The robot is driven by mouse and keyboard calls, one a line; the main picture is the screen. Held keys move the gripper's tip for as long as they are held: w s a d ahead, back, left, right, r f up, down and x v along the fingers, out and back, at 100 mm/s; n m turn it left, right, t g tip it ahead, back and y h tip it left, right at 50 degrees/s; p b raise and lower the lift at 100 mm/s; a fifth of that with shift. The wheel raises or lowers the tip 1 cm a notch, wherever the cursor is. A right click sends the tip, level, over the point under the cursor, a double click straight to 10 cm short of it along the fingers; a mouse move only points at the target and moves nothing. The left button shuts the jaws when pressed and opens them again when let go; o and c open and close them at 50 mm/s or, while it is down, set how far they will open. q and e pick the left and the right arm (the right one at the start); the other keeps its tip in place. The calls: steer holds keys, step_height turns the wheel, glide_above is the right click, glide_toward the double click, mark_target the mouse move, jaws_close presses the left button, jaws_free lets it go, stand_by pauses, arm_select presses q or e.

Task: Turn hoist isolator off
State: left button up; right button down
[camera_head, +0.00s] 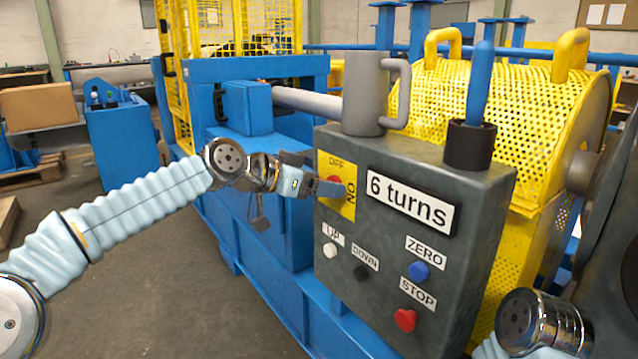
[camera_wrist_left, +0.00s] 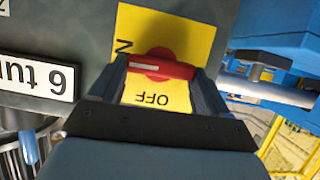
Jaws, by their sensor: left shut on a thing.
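The hoist isolator is a red rotary handle (camera_wrist_left: 160,66) on a yellow plate (camera_head: 347,203) marked OFF at the top and ON at the right, on the grey control box (camera_head: 425,277). In the head view my left gripper (camera_head: 328,187) reaches the plate from the left and mostly hides the handle. In the left wrist view, its fingers (camera_wrist_left: 160,72) stand at the two ends of the handle, shut on it. That view is turned over: the handle lies crosswise, its white mark at the end toward the partly hidden ON. My right gripper is out of view.
The box carries a "6 turns" display (camera_head: 409,201), a white UP button (camera_head: 330,250), a black DOWN button (camera_head: 361,272), a blue ZERO button (camera_head: 419,271) and a red STOP button (camera_head: 405,320). A grey mug (camera_head: 364,95) and a black cup (camera_head: 469,146) stand on top.

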arm_select(q)
steer(key=n+g+h, duration=0.1)
steer(key=n+h, duration=0.1)
steer(key=n, duration=0.2)
steer(key=f+n+g+h, duration=0.1)
steer(key=n+h, duration=0.1)
steer(key=n, duration=0.2)
steer(key=w+a+n+g+h, duration=0.1)
steer(key=n+h, duration=0.1)
steer(key=n, duration=0.3)
steer(key=shift+f+g, duration=0.3)
steer(key=shift+g, duration=0.1)
steer(key=shift+d, duration=0.1)
stand_by(0.7)
steer(key=o, duration=1)
steer(key=v, duration=1.3)
steer(key=shift+s+a+f, duration=0.1)
steer(key=shift+a+f, duration=0.1)
steer(key=shift+a, duration=0.2)
